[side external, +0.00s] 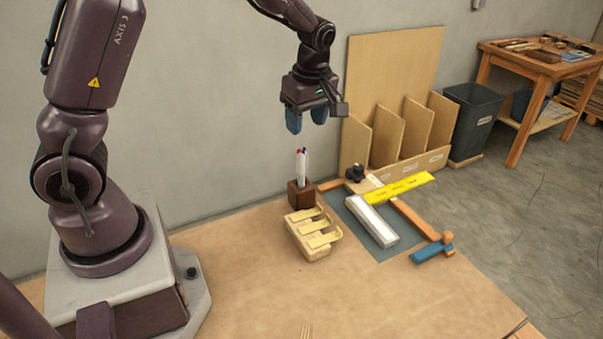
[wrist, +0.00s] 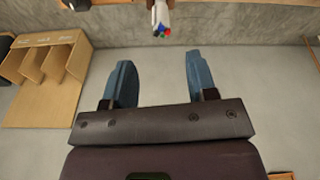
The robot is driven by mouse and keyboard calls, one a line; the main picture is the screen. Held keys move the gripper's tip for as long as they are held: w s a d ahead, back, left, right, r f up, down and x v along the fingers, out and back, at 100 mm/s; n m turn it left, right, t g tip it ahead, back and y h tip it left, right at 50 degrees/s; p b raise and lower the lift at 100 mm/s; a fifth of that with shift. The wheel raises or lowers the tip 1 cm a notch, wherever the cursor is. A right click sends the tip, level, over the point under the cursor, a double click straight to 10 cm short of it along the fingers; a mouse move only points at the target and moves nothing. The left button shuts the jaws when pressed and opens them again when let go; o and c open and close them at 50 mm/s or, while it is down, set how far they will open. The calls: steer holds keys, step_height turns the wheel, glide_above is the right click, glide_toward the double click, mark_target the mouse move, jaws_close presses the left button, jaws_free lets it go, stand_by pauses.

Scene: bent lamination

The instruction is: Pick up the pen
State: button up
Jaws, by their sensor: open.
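The pen (side external: 302,166) is white with coloured tips, red and blue in the side view, and stands upright in a small dark brown wooden block (side external: 301,194) on the table. In the wrist view the white pen (wrist: 160,14) shows end-on at the top edge, with red, green and blue tips. My gripper (side external: 306,130) hangs above the pen, pointing down, with its two blue fingers apart and nothing between them. In the wrist view my gripper (wrist: 158,75) also shows open, with the pen beyond the fingertips.
A wooden rack with brass-coloured strips (side external: 313,236) stands in front of the pen block. To its right lie a white bar (side external: 372,220), a yellow ruler (side external: 400,188) and a blue-handled tool (side external: 432,250). A wooden divider (side external: 400,150) stands behind.

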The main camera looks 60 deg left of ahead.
mark_target(302, 153)
steer(key=f, duration=0.3)
steer(key=a+f, duration=0.1)
steer(key=f, duration=0.7)
steer(key=shift+s+a+f, duration=0.15)
steer(key=shift+s+a, duration=0.05)
steer(key=shift+s, duration=0.05)
